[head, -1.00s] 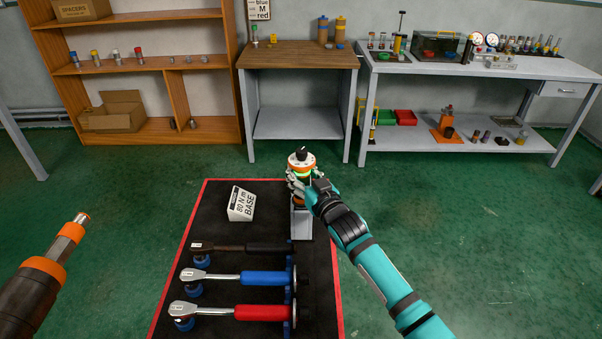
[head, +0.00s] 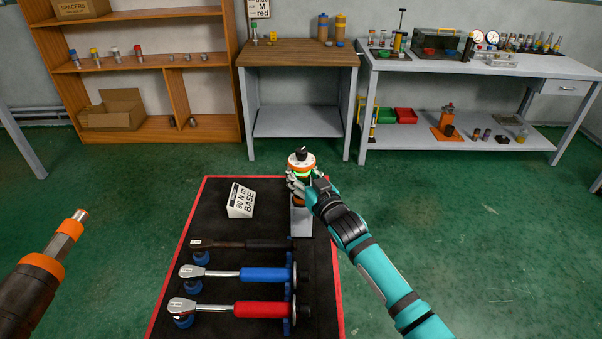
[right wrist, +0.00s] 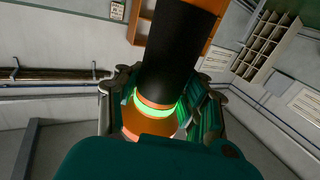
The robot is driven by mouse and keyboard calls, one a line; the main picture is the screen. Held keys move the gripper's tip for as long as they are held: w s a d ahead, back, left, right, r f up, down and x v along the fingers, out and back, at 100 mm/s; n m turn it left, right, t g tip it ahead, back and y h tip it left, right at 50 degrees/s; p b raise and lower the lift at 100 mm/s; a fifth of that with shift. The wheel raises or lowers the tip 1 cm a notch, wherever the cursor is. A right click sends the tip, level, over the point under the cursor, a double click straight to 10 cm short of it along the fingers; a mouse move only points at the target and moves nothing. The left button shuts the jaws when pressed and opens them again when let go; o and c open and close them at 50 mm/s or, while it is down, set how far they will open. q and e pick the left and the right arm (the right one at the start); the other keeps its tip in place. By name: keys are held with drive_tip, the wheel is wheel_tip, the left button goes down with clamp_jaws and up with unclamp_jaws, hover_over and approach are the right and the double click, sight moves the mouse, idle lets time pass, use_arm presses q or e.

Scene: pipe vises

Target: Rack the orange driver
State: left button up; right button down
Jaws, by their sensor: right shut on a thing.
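The orange driver (head: 302,162) has an orange and white top with a black knob and a glowing green ring. My right gripper (head: 299,184) is shut around it just below the ring. In the right wrist view the driver (right wrist: 173,60) shows a black barrel and orange bands, with the gripper (right wrist: 165,112) fingers on both sides of the green ring. A grey upright holder (head: 301,222) stands right below the gripper on the black mat. I cannot tell whether the driver's lower end is inside it. My left gripper is not in view.
The red-edged black mat (head: 215,233) bears a white "80 N m BASE" sign (head: 240,201) and wrenches with black, blue (head: 262,276) and red (head: 262,309) grips. An orange-black tool with a silver tip (head: 48,262) enters at left. Benches and shelves stand behind; green floor is clear at right.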

drive_tip(key=shift+r, duration=0.1)
drive_tip(key=c, duration=0.7)
unclamp_jaws()
drive_tip(key=shift+s+f, duration=0.1)
drive_tip(key=shift+f, duration=0.3)
drive_tip(key=v, duration=1.2)
drive_tip(key=shift+r, duration=0.15)
